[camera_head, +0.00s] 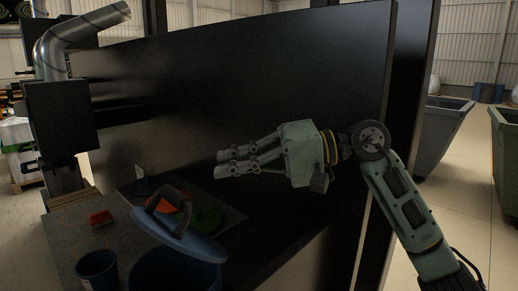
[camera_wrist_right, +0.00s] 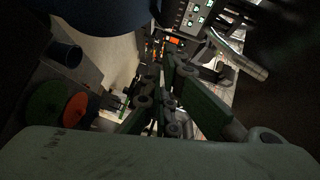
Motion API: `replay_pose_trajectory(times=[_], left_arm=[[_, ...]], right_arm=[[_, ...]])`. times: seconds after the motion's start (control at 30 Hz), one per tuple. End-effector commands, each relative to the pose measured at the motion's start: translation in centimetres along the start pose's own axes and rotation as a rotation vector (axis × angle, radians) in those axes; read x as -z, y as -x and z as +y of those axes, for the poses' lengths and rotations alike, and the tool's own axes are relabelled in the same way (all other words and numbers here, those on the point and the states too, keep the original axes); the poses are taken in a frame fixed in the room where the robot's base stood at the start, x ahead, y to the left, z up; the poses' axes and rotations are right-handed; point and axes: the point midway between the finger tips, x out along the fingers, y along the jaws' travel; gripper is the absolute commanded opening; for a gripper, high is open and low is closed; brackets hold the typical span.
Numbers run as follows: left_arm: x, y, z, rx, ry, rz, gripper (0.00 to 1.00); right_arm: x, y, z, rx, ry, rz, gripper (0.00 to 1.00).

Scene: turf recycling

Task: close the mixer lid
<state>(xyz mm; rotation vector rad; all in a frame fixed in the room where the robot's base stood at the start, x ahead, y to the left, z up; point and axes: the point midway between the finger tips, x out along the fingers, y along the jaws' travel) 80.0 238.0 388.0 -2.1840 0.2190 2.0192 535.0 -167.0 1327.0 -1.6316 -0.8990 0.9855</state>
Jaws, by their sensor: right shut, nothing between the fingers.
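The blue lid (camera_head: 200,245) with a dark arched handle (camera_head: 168,198) is tilted above a blue round tub (camera_head: 160,273), which looks like the mixer. I cannot tell where lid and tub touch; the lower part of the tub is cut off by the frame. My right gripper (camera_head: 217,164) is shut and empty, above and to the right of the lid handle, apart from it. Its fingers (camera_wrist_right: 158,100) also show in the right wrist view, where a large dark blue shape fills the top left. My left gripper is not in view.
A small blue cup (camera_head: 97,268), a red item (camera_head: 100,217) and a green round thing (camera_head: 206,219) are on the worktop (camera_head: 65,235). A tall black panel (camera_head: 200,90) stands behind my right gripper. Large bins (camera_head: 440,130) stand at the right.

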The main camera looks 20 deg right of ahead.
Motion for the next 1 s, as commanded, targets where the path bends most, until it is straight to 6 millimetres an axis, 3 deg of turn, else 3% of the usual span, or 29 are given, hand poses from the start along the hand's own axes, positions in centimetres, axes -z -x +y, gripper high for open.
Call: replay_pose_trajectory(times=[0.1,0.3,1.0], left_arm=[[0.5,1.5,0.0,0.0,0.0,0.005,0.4],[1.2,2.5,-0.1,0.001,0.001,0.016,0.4],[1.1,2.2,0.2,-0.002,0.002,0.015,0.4]], right_arm=[[-0.5,-2.1,-0.3,-0.001,-0.001,-0.004,0.0],[-2.3,-3.8,-0.1,-0.001,-0.002,-0.001,0.0],[-2.9,-4.4,0.1,-0.025,0.026,0.001,0.0]])
